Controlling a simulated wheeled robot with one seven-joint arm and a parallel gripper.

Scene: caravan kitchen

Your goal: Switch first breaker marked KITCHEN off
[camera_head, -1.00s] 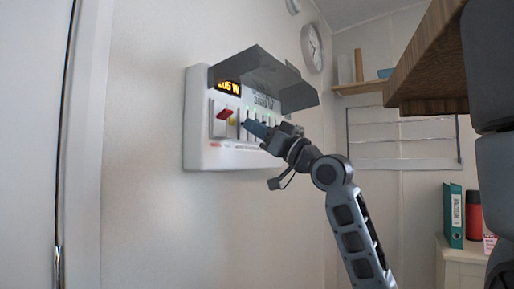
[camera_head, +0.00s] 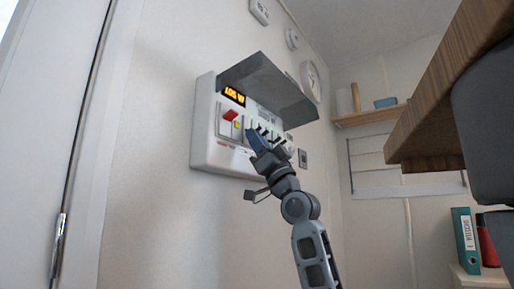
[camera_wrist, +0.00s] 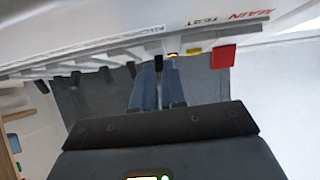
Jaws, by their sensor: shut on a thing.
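The white breaker panel (camera_head: 207,150) is on the wall in the head view, with its grey cover (camera_head: 268,85) lifted. A row of black breaker levers (camera_head: 268,134) runs to the right. My gripper (camera_head: 251,134) reaches the row's left end from below. In the wrist view, the blue fingers of my gripper (camera_wrist: 157,80) are shut on a black breaker lever (camera_wrist: 158,63). A white label (camera_wrist: 142,30) is near it, its lettering too small to read surely.
The lifted cover overhangs the levers closely above my gripper. A yellow button (camera_wrist: 194,50) and the red switch lie beside the held lever. A wooden shelf edge (camera_head: 430,120) juts in at the right. The wall below the panel is clear.

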